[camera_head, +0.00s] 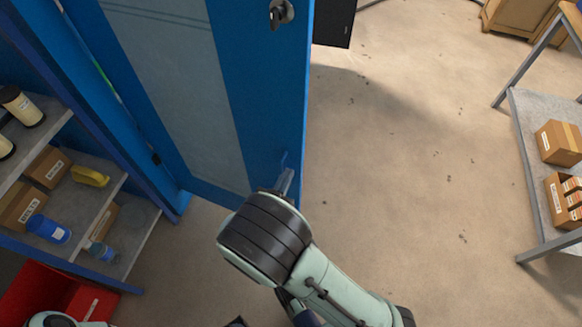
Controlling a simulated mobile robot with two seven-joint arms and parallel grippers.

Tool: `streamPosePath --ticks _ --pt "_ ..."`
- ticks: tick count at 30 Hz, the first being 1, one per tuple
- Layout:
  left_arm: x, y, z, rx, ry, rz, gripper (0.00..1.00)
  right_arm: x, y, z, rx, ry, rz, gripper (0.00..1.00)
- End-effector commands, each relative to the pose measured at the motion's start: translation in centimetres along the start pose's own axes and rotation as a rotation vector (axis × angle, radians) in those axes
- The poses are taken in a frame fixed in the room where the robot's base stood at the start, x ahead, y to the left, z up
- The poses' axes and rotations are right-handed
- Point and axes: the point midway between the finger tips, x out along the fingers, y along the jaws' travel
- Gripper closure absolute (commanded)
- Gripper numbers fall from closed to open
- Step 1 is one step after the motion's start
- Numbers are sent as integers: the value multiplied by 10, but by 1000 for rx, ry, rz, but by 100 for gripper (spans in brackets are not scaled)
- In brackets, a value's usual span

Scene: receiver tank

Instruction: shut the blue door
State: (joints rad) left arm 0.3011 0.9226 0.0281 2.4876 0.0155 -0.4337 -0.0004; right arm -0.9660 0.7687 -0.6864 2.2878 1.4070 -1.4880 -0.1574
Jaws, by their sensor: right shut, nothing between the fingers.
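The blue door (262,85) stands open from the blue cabinet on the left. It has a grey panel on the face toward me and a metal handle (281,12) high near its free edge. My right gripper (286,180) is shut and empty. Its fingers are at the lower part of the door, close to the free edge; I cannot tell for sure whether they touch it. My right wrist hides a little of the door's bottom edge. A piece of my left arm shows at the lower left corner, but its gripper is out of view.
The cabinet's shelves (140,228) hold boxes, bottles and a yellow item (90,176). A red bin (38,283) stands at the lower left. A grey rack (530,115) with cartons is at the right. The floor (400,150) between door and rack is clear.

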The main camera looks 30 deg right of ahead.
Motion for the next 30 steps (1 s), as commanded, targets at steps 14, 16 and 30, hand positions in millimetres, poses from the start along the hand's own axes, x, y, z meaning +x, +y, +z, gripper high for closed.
streamPosePath --ticks 14,16,30 --pt "4 0 -2 1 7 1 5 38 0 0 0 -1 -1 100" --pt "4 0 -2 1 7 2 5 37 0 0 0 -1 -1 100" --pt "6 -1 -4 1 10 1 5 68 2 0 0 0 -40 100"
